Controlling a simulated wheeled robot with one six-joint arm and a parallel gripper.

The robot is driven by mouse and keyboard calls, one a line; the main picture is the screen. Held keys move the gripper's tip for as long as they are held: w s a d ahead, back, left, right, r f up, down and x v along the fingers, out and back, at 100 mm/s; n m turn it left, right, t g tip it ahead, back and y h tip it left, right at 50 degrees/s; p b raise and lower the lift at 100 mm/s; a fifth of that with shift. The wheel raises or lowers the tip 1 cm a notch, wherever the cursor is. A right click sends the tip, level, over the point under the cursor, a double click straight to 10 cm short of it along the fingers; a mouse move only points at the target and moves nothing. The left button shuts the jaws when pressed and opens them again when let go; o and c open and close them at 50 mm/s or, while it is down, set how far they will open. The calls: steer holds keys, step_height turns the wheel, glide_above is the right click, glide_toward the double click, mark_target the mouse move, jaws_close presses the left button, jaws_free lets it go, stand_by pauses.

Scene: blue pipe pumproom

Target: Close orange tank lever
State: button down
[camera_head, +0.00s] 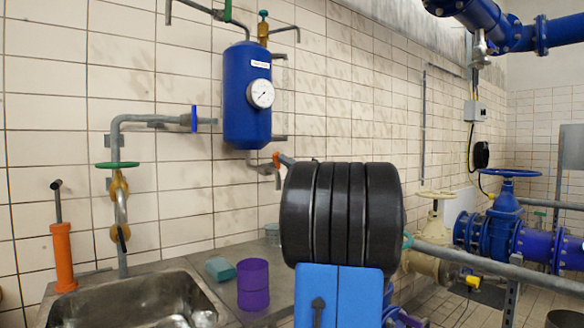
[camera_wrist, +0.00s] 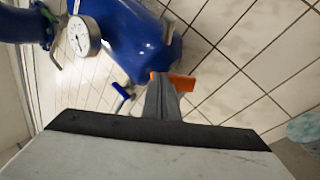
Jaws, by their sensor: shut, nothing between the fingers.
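The blue tank (camera_head: 247,95) with a round white gauge (camera_head: 261,93) is on the tiled wall. The orange tank lever (camera_head: 276,160) is on the grey pipe below it. In the wrist view the lever (camera_wrist: 178,80) lies crosswise at my fingertips, its middle partly hidden by them. My gripper (camera_wrist: 163,82) is shut, with no gap between the fingers. The fingertips look very close to the lever; I cannot tell whether they touch it. In the head view my black arm hides most of the gripper, and only its tip (camera_head: 286,159) shows right beside the lever.
A metal sink (camera_head: 140,303) is at lower left, with a purple cup (camera_head: 253,283) and teal sponge (camera_head: 220,268) on the counter. A blue-handled pipe valve (camera_head: 194,118) is left of the tank. Blue pipes and valves (camera_head: 490,230) fill the right side.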

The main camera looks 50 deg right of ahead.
steer(key=shift+w+a+r+m+g+h, duration=0.15)
steer(key=shift+r+m+g+h, duration=0.2)
steer(key=shift+m+g+h, duration=0.35)
stand_by(0.4)
steer(key=shift+w+a+r+m+g+h, duration=0.2)
steer(key=shift+r+m+g+h, duration=0.25)
steer(key=shift+g+h, duration=0.35)
steer(key=shift+w+a+r, duration=0.15)
steer(key=shift+r, duration=0.3)
